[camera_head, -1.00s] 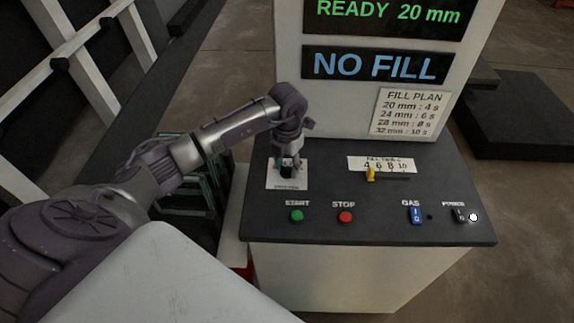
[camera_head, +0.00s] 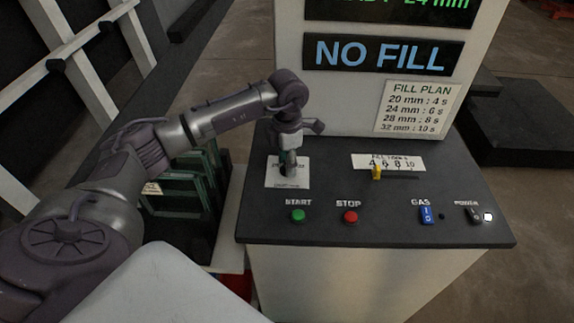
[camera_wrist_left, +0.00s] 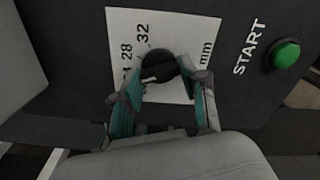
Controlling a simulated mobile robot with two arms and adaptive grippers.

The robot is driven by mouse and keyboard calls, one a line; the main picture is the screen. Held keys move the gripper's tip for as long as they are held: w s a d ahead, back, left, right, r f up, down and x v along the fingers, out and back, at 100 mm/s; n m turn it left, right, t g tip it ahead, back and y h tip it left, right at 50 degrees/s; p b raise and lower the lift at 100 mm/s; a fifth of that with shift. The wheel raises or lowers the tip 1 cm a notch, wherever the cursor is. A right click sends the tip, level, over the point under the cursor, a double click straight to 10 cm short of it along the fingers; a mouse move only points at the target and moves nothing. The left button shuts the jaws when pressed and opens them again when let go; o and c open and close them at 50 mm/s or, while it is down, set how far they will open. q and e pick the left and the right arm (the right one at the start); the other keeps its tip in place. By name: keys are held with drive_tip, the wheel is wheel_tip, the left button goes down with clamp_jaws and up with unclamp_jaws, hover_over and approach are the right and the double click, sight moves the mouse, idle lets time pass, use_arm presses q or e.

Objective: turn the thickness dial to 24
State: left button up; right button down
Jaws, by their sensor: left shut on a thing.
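The thickness dial, a dark round knob (camera_wrist_left: 158,66), sits on a white scale plate (camera_wrist_left: 190,30) with 28, 32 and "mm" legible in the left wrist view; the lower numbers are partly covered. In the head view the plate (camera_head: 273,179) lies at the left of the black panel, with the knob mostly hidden. My left gripper (camera_head: 289,165) points down over it. In the wrist view its two fingers (camera_wrist_left: 162,82) are closed around the knob's sides. The upper display (camera_head: 400,7), cut by the frame's top, shows 24 mm. My right gripper is out of view.
A NO FILL display (camera_head: 382,54) and fill plan (camera_head: 417,108) are behind. A rack (camera_head: 190,190) stands left.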

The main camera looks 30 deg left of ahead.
use_arm(q)
drive_tip(key=shift+r, duration=0.1)
idle(0.4)
drive_tip(key=o, duration=1.1)
drive_tip(key=shift+w, duration=0.1)
drive_tip(key=shift+o, duration=0.2)
wheel_tip(320, 180, up, 12)
